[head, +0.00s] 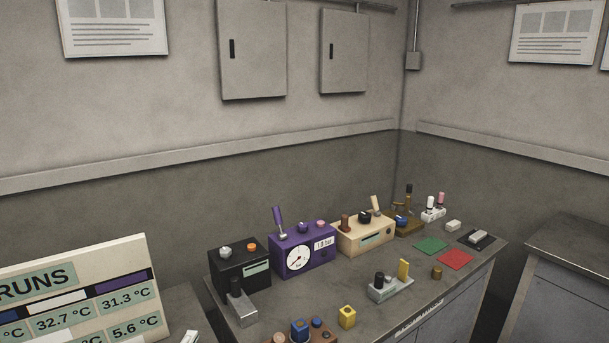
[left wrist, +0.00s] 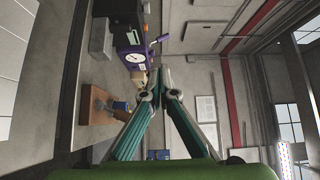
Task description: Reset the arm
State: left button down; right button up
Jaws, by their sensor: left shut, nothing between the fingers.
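My left gripper (left wrist: 161,74) shows in the left wrist view with its two teal fingers converging to closed tips, nothing between them. It appears to be clear of the table, in front of the instrument boxes. In the head view only a small pale piece shows at the bottom edge, which may be its tip. My right gripper is in neither view. The purple box with a dial (head: 302,250) stands on the grey bench (head: 408,310); it also shows sideways in the left wrist view (left wrist: 133,59).
A black box (head: 240,270) and a beige box (head: 365,234) flank the purple one. A yellow block (head: 347,317), a grey fixture (head: 390,289), green (head: 430,245) and red (head: 455,259) mats lie on the bench. A sign board (head: 75,295) stands left; another bench (head: 570,250) is right.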

pick_arm(q)
jog(key=s+a+f+n+g+y, duration=0.35)
jog(key=s+n, duration=0.25)
jog(key=n, duration=0.2)
jog(key=s+a+f+n+g+y, duration=0.2)
jog(key=s+a+n+g+y, duration=0.15)
jog(key=s+n, duration=0.3)
jog(key=s+d+f+n+g+h, duration=0.15)
jog(key=s+d+f+g, duration=0.35)
jog(key=s, duration=0.5)
jog(key=s+d+f+n+g+h, duration=0.1)
jog(key=s+d+f+g+h, duration=0.2)
jog(key=s+d, duration=0.6)
notch_tip(320, 180, down, 31)
jog(key=s+a+b, duration=0.1)
jog(key=s+b, duration=0.1)
jog(key=b, duration=0.4)
jog(key=s+a+f+g+b, duration=0.2)
jog(key=s+a+f+b, duration=0.1)
jog(key=s+f, duration=1.4)
notch_tip(320, 180, down, 4)
jog(key=shift+s+a+r+b, duration=0.15)
jog(key=shift+s+r+b, duration=0.1)
jog(key=shift+b, duration=0.25)
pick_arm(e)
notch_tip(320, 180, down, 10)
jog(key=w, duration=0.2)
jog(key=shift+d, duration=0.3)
